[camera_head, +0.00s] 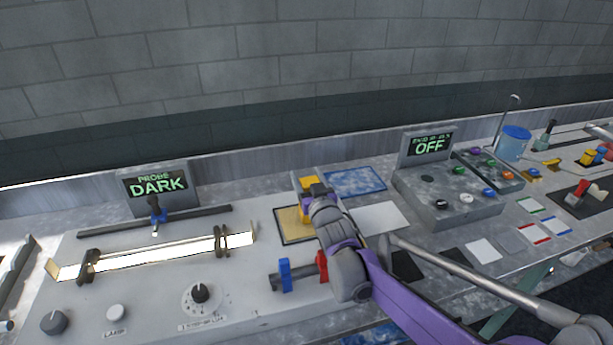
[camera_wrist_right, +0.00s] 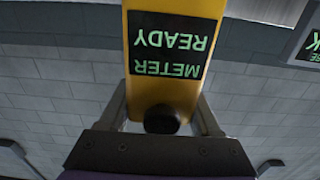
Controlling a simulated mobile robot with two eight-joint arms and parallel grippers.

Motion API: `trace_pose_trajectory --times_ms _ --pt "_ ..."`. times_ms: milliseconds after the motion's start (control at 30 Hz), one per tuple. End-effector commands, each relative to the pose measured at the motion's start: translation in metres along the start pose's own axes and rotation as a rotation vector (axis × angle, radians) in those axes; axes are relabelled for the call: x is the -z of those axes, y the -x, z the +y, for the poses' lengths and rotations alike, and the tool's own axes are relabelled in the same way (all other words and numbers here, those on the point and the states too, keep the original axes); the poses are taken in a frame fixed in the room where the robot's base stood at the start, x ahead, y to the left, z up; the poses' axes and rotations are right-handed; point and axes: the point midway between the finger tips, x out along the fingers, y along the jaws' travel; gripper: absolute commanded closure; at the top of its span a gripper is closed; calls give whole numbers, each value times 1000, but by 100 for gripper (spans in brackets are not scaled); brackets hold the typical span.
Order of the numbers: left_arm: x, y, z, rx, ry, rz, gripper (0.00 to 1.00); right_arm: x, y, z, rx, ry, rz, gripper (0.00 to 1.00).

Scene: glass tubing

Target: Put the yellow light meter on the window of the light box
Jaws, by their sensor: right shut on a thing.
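The yellow light meter (camera_wrist_right: 172,88) fills the upper middle of the right wrist view, its dark screen reading METER READY upside down. My right gripper (camera_wrist_right: 163,112) is shut on its near end, one finger on each side. In the head view the meter (camera_head: 309,184) shows as a yellow patch beyond my right gripper (camera_head: 318,193), above the right part of a pale, wide box (camera_head: 140,285). A dark-edged tan square (camera_head: 291,227) lies on the box just left of the gripper. A bright strip (camera_head: 160,254) crosses the box farther left. My left gripper is not in view.
A display reading PROBE DARK (camera_head: 156,186) stands behind the box. Blue and red clamps (camera_head: 285,274) stand near my right forearm. A grey console (camera_head: 450,200) with an OFF display, a blue cup (camera_head: 514,142) and coloured cards are to the right.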

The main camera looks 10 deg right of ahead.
Motion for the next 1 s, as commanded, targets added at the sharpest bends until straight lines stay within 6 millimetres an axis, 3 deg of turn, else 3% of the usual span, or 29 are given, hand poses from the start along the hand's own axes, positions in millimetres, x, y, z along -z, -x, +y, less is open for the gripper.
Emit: trace_pose_trajectory --times_ms 100,133,300,667,1000 --pt "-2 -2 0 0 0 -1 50 -3 0 0 0 0 0 100" --pt "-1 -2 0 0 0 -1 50 -2 0 0 0 0 0 30" --pt "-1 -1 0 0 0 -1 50 -2 0 0 0 0 0 1" --pt "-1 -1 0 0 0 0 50 3 0 0 0 0 0 1" --pt "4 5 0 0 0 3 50 63 0 0 0 0 1 1"
